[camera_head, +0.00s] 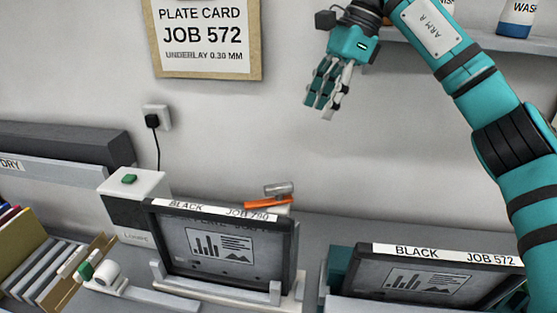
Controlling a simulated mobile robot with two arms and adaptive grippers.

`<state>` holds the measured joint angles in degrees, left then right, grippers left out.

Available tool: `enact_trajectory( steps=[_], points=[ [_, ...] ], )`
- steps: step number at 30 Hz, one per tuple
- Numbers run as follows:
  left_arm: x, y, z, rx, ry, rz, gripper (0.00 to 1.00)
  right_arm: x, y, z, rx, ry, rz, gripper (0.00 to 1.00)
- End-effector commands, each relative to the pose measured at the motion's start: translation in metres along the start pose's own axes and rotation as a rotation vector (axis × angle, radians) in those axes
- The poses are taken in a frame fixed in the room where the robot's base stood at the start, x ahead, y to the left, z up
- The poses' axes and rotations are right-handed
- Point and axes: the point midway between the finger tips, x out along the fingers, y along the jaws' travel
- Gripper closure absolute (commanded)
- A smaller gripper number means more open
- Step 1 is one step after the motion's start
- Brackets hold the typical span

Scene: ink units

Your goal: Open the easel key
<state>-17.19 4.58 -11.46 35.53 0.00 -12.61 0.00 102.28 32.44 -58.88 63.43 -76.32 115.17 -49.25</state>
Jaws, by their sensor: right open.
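A dark framed plate labelled BLACK JOB 790 (222,250) leans upright in a light grey easel stand (205,293) at lower centre. Behind its top edge shows an orange bar (266,203) with a grey cylinder (279,188) above it. I cannot tell whether this is the easel key; no part is marked as a key. Another framed plate, BLACK JOB 572 (435,281), stands at lower right, partly behind my right arm. My right gripper (325,92) is open and empty, fingers downward, in front of the wall, well above both plates. My left gripper is out of view.
A plate card (206,35) on the wall reads JOB 572, underlay 0.30 MM. A white box with a green button (129,179) stands left of the plate. Folders (40,270) and a white roll (106,272) are at lower left. A wash bottle (516,18) stands on a shelf at upper right.

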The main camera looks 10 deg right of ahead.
Motion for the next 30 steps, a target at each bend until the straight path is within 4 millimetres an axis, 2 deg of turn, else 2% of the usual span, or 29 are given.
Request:
enact_trajectory(
  steps=[5, 12, 24, 30],
  points=[
    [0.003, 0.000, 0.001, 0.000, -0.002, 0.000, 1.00, 0.013, 0.000, 0.000, -0.001, 0.001, 0.004, 0.60],
    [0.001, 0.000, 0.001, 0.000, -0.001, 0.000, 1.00, 0.059, 0.001, 0.000, -0.002, 0.001, 0.006, 0.60],
    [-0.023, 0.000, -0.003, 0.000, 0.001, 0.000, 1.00, 0.141, 0.001, 0.001, 0.001, 0.001, 0.004, 0.60],
    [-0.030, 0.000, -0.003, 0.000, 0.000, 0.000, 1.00, 0.166, 0.000, 0.001, 0.000, 0.000, 0.002, 0.60]
  ],
)
